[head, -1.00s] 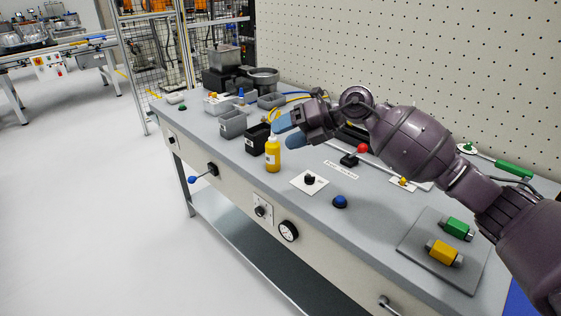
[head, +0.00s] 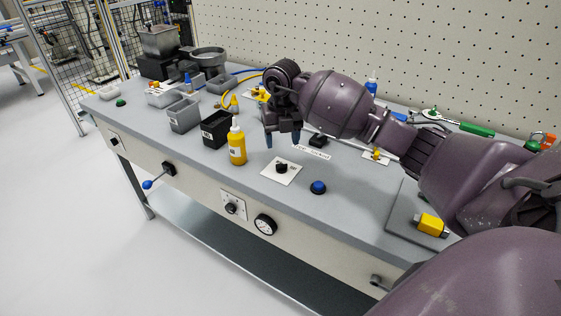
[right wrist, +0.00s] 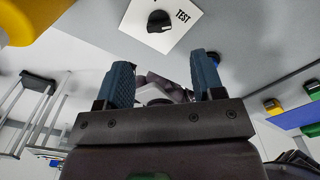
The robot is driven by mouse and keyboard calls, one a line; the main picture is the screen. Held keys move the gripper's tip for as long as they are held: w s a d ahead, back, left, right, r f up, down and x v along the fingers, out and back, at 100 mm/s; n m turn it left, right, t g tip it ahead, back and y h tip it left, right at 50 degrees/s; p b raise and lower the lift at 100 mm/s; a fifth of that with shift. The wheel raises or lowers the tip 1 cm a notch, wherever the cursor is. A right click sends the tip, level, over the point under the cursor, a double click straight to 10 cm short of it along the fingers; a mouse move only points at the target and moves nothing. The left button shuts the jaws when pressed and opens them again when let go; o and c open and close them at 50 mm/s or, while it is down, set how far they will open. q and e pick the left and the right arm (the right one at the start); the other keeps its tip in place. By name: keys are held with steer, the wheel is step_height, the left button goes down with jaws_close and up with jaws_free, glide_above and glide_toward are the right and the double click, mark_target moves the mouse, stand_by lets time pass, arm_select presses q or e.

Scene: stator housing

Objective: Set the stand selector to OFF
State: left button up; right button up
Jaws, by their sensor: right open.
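A black selector knob (head: 281,168) sits on a white plate (head: 284,178) on the bench top. In the right wrist view the same knob (right wrist: 159,21) shows at the top, with the word TEST printed beside it. Which mark the knob points to is too small to tell. My right gripper (head: 282,139) points down, open and empty, behind and above the knob and apart from it. In the right wrist view its two blue fingers (right wrist: 163,72) are spread, with the knob beyond them. A second black knob (head: 232,207) is on the bench's front panel. My left gripper is not in view.
A yellow bottle (head: 237,147) stands left of the plate, beside a black bin (head: 216,130). A blue button (head: 318,187) is to the right. A gauge (head: 265,224) and a blue-tipped lever (head: 148,184) are on the front panel. The bench top around the plate is mostly clear.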

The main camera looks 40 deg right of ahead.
mark_target(282, 164)
step_height(282, 164, down, 7)
steer(key=shift+b, duration=0.45)
steer(key=shift+f, duration=0.55)
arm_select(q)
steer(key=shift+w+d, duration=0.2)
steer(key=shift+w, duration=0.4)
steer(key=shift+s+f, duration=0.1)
arm_select(e)
steer(key=c, duration=0.9)
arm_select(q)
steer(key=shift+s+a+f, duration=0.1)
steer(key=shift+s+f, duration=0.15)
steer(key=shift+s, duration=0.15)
arm_select(e)
steer(key=shift+c, duration=0.2)
